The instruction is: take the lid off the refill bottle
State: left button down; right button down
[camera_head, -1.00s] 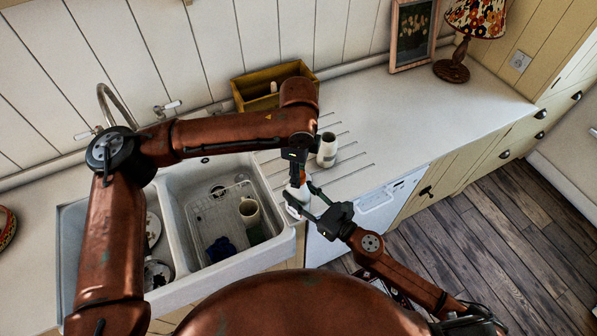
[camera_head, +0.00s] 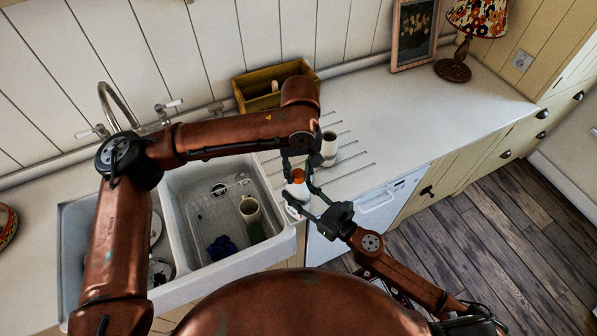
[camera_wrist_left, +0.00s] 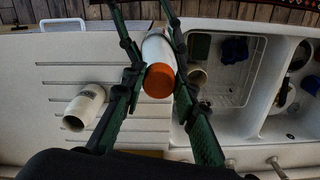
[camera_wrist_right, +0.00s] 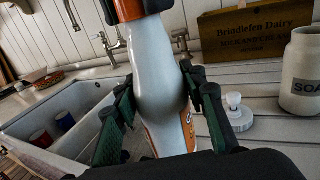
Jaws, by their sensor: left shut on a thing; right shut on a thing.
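The refill bottle (camera_head: 297,191) is white and stands upright at the counter's front edge, right of the sink. Its orange lid (camera_head: 298,174) is on top; it also shows in the left wrist view (camera_wrist_left: 159,82). My left gripper (camera_head: 298,179) reaches down from above and is shut on the lid, one finger on each side. My right gripper (camera_wrist_right: 160,95) is shut on the bottle's white body (camera_wrist_right: 157,60), below the lid. The lid's underside is hidden, so I cannot tell whether it sits loose.
An open white soap jar (camera_head: 329,146) stands behind the bottle. A white pump top (camera_wrist_right: 235,108) lies near it. A yellow wooden box (camera_head: 243,101) stands by the wall. The double sink (camera_head: 174,205) holds a rack, a cup and a blue thing.

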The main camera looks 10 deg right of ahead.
pick_arm(q)
jog(key=n, duration=0.7)
jog(key=shift+n, duration=0.3)
jog(key=shift+r, duration=0.15)
jog(key=shift+r, duration=1.15)
